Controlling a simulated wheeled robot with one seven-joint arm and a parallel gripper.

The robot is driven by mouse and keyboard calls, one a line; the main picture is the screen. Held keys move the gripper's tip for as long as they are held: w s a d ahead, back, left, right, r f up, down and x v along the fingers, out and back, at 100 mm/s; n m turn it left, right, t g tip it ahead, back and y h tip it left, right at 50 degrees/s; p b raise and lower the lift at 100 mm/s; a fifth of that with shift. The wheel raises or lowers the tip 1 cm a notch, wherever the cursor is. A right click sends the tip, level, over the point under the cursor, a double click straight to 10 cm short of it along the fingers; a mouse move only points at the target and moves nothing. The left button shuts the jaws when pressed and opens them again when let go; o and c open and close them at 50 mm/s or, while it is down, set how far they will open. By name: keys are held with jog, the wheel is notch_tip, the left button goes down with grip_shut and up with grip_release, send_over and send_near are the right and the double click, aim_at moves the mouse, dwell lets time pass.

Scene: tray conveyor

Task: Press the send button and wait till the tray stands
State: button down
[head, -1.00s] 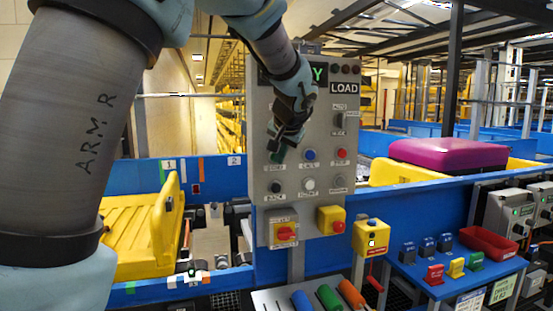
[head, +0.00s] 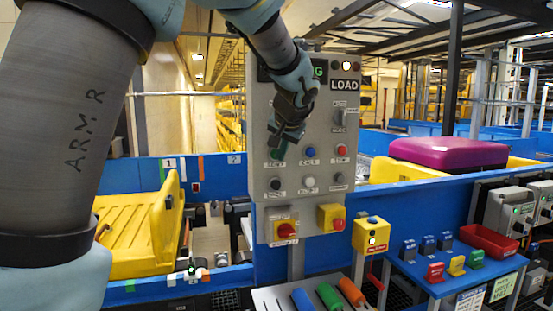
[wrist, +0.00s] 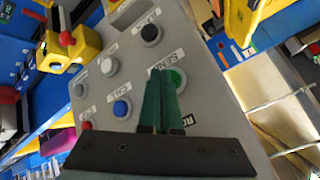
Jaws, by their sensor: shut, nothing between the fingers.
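The grey control panel (head: 262,200) stands upright in front of me. Its green send button (wrist: 178,79) shows in the wrist view beside the label SEND; in the head view my fingers partly cover it (head: 277,154). My gripper (wrist: 162,72) is shut and empty, its two dark green fingertips together at the send button. I cannot tell whether they touch it. In the head view my gripper (head: 281,143) points down at the panel. The yellow tray (head: 135,232) is on the blue conveyor at left. The display's text (head: 319,70) is mostly hidden by my arm and ends in a green G.
Blue (head: 311,152), red (head: 342,150), black, white and grey controls sit near the send button. Red knobs on yellow boxes (head: 330,217) are below. A blue side table (head: 405,285) with a red bin (head: 489,243) stands at right. A magenta case (head: 447,153) lies behind.

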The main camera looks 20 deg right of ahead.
jog(key=shift+s, duration=0.35)
